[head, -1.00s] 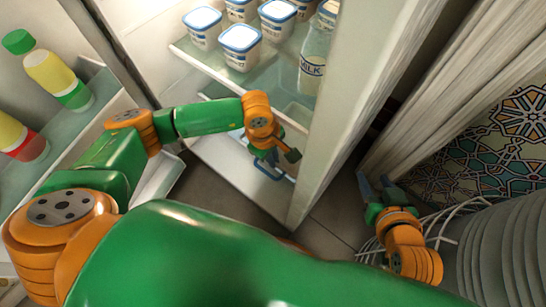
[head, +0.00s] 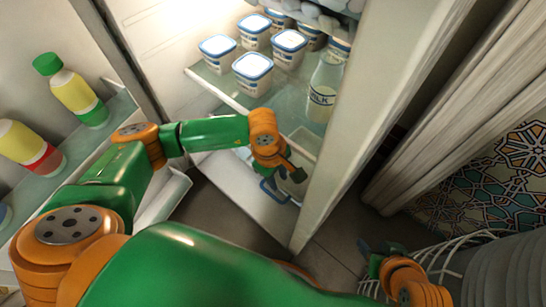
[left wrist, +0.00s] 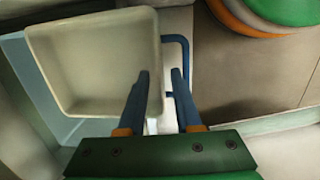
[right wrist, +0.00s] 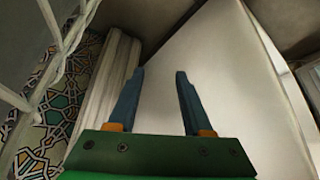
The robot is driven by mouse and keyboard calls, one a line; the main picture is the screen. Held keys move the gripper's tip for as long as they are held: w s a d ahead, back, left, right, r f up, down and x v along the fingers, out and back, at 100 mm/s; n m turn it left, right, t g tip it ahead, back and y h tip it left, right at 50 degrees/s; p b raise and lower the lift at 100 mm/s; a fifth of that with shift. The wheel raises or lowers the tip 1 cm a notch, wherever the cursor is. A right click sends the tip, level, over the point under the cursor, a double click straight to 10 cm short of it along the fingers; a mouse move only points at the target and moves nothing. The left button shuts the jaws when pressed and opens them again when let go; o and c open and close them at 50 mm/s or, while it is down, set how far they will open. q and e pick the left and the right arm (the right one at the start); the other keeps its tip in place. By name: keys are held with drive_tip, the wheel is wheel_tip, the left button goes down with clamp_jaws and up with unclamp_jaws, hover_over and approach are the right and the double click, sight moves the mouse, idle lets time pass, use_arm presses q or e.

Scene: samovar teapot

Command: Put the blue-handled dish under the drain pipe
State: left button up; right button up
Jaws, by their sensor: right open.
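The blue-handled dish (left wrist: 95,62) is a square, off-white, empty dish low in the open fridge, at the left of the left wrist view. Its blue handle (left wrist: 187,60) sticks out on the dish's right side there, and also shows in the head view (head: 268,192). My left gripper (left wrist: 160,72) is at the handle side, its fingers apart. One finger overlaps the dish's edge, the other the handle's loop; contact cannot be told. My right gripper (right wrist: 162,72) is open and empty, low beside the fridge's outer side (right wrist: 220,75). I cannot make out a drain pipe.
White tubs (head: 253,72) and a milk bottle (head: 326,88) stand on the fridge shelf above. Bottles (head: 72,92) stand on the door shelf at left. A white wire rack with grey plates (head: 510,265) is at the lower right, by a pale curtain (head: 455,115).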

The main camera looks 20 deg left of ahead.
use_arm(q)
wheel_tip(320, 180, up, 9)
drive_tip(key=a+p, duration=0.1)
drive_tip(key=p, duration=0.2)
drive_tip(key=shift+s+r, duration=0.15)
drive_tip(key=shift+s, duration=0.15)
use_arm(e)
drive_tip(key=s+d+f+g, duration=0.1)
drive_tip(key=s+f+g, duration=0.2)
drive_tip(key=f, duration=0.5)
drive_tip(key=shift+s+h, duration=0.3)
drive_tip(key=shift+s, duration=0.1)
use_arm(q)
drive_tip(key=shift+a, duration=0.1)
